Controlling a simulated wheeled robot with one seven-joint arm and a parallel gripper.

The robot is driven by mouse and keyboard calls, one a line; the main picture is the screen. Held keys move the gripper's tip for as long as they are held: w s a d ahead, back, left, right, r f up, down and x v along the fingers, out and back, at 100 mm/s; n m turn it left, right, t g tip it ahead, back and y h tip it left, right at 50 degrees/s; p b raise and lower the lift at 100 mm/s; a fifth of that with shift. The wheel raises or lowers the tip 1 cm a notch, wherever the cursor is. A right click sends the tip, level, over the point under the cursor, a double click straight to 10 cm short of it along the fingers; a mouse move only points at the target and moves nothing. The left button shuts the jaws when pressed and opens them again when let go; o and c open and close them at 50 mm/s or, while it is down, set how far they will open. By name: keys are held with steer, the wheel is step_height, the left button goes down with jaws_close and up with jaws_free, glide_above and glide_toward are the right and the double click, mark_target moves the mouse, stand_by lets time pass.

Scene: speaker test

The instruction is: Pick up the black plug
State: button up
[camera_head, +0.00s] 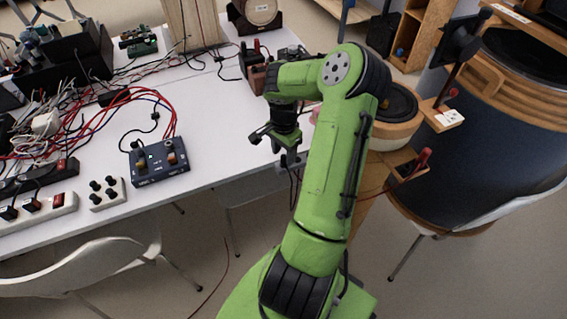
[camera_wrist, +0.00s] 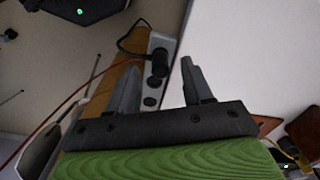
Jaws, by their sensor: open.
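A black plug (camera_wrist: 158,62) stands in a grey socket strip (camera_wrist: 164,43) in the wrist view, with a black cable looping off to its left. Round dark sockets show below it on the strip. My gripper (camera_wrist: 161,66) is open, with one finger on each side of the plug in the picture. I cannot tell how far the fingertips are from it in depth. In the head view my gripper (camera_head: 280,148) is over the table's right front edge, and the plug is not clearly visible there.
The white table (camera_head: 220,115) is mostly clear left of my gripper. A dark blue control box (camera_head: 159,160), a white power strip (camera_head: 40,213) with black plugs and tangled cables lie further left. A large round speaker (camera_head: 490,130) stands at right.

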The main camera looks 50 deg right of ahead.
step_height(320, 180, down, 2)
steer(key=shift+f, duration=0.25)
steer(key=shift+r, duration=0.1)
jaws_close()
step_height(320, 180, up, 10)
steer(key=p, duration=0.3)
steer(key=shift+r, duration=0.1)
step_height(320, 180, up, 10)
steer(key=f+p, duration=0.1)
steer(key=p, duration=0.7)
glide_above(284, 156)
steer(key=shift+r, duration=0.2)
